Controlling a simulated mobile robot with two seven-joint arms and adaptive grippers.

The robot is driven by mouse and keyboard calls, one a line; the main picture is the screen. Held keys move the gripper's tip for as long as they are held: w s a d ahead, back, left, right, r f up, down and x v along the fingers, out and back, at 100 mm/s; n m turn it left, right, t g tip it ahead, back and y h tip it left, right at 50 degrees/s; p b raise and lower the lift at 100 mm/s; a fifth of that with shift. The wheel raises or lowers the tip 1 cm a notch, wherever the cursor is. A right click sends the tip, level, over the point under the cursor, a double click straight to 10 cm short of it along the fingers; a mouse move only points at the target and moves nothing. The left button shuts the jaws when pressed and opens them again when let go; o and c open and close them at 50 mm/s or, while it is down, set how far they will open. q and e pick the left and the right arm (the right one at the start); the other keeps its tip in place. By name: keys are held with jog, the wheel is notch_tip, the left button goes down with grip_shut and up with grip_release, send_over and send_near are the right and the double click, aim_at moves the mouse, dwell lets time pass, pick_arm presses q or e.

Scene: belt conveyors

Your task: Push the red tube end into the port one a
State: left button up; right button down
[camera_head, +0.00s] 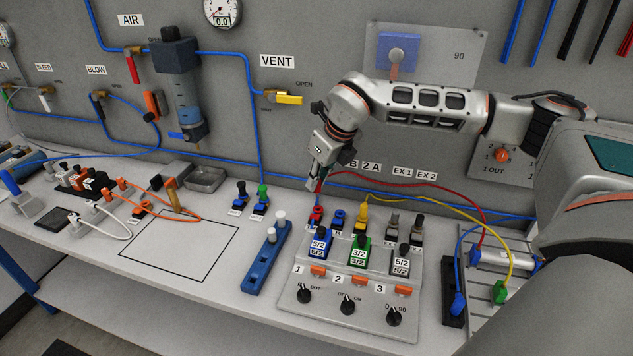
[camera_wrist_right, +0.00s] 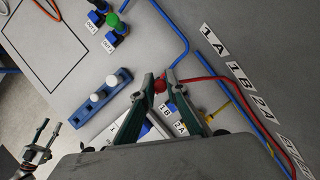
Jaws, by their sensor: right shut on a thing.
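My right gripper (camera_head: 315,185) points down over the left end of the valve panel's port row, with its fingers shut around the red tube end (camera_head: 317,213). In the right wrist view the red tube end (camera_wrist_right: 160,85) shows between the tips of the right gripper (camera_wrist_right: 162,80). The red tube (camera_head: 420,182) runs from there to the right in an arc. Port 1A lies directly below the gripper and is mostly hidden; I cannot tell whether the end is in it. The 1A label (camera_wrist_right: 215,38) shows in the right wrist view. My left gripper (camera_wrist_right: 40,145) shows small there, apart from the panel.
The blue port 1B (camera_head: 339,217) stands close on the right, then a yellow plug (camera_head: 361,215) with a yellow tube (camera_head: 425,198). A blue rail with white pegs (camera_head: 265,265) lies left of the panel.

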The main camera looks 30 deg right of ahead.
aim_at(318, 194)
jog(key=shift+w+d, duration=0.3)
jog(key=shift+d, duration=0.05)
jog(key=shift+f+b, duration=0.65)
jog(key=shift+f, duration=0.1)
jog(key=shift+f+b, duration=0.9)
jog(key=shift+f, duration=0.4)
pick_arm(q)
jog(key=f, duration=0.4)
jog(key=shift+d, duration=0.25)
jog(key=shift+r, duration=0.3)
jog(key=shift+f, duration=0.25)
jog(key=shift+r, duration=0.1)
pick_arm(e)
jog(key=shift+f, duration=0.25)
pick_arm(q)
jog(key=shift+f, duration=0.25)
pick_arm(e)
jog(key=shift+f, duration=0.35)
